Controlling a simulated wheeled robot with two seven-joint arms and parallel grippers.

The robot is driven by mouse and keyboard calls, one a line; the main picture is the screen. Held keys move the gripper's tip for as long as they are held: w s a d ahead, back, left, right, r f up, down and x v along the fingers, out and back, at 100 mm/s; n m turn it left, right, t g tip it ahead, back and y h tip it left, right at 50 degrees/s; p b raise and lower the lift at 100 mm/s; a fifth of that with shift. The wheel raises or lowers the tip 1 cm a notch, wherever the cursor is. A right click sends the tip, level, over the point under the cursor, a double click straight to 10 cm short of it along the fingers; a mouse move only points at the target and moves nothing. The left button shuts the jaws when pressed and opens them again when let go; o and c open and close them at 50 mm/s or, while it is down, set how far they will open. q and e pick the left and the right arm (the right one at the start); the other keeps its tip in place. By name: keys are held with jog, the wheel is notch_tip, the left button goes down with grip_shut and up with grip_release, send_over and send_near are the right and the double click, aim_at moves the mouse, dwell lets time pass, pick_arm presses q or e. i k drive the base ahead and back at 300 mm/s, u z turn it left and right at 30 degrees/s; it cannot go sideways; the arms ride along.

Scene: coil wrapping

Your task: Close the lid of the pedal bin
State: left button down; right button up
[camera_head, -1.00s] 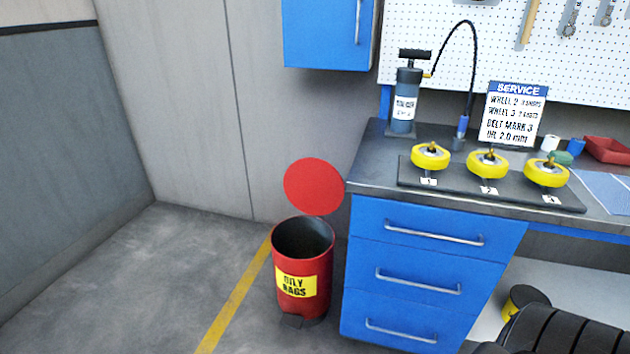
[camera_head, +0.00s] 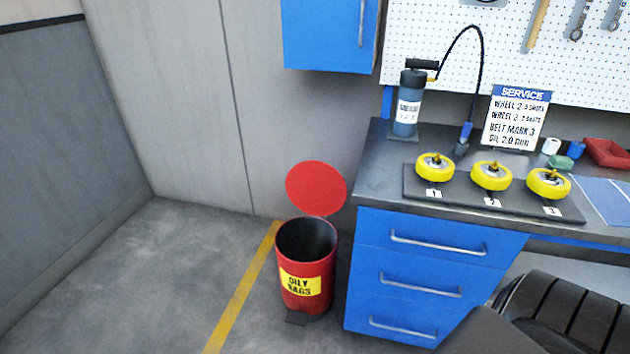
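The red pedal bin (camera_head: 306,272) stands upright on the floor, left of the blue drawer cabinet. It carries a yellow "OILY RAGS" label (camera_head: 301,285). Its round red lid (camera_head: 316,188) is open, standing up behind the dark mouth of the bin. A dark pedal (camera_head: 299,318) shows at the front foot of the bin. Neither of my grippers is in view. A dark ribbed shape at the lower right is probably part of my arm.
A blue drawer cabinet (camera_head: 427,278) stands close to the bin's right. The bench top holds a black tray (camera_head: 460,201) with yellow wheels and a pump (camera_head: 407,105). A blue wall cabinet (camera_head: 328,35) hangs above. The floor (camera_head: 130,290) to the left is clear, with a yellow line (camera_head: 240,292).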

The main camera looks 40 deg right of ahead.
aim_at(316, 188)
jog(key=u, duration=0.05)
jog(key=i, duration=4.15)
jog(key=z, duration=2.8)
jog(key=i, duration=1.15)
jog(key=z, duration=1.95)
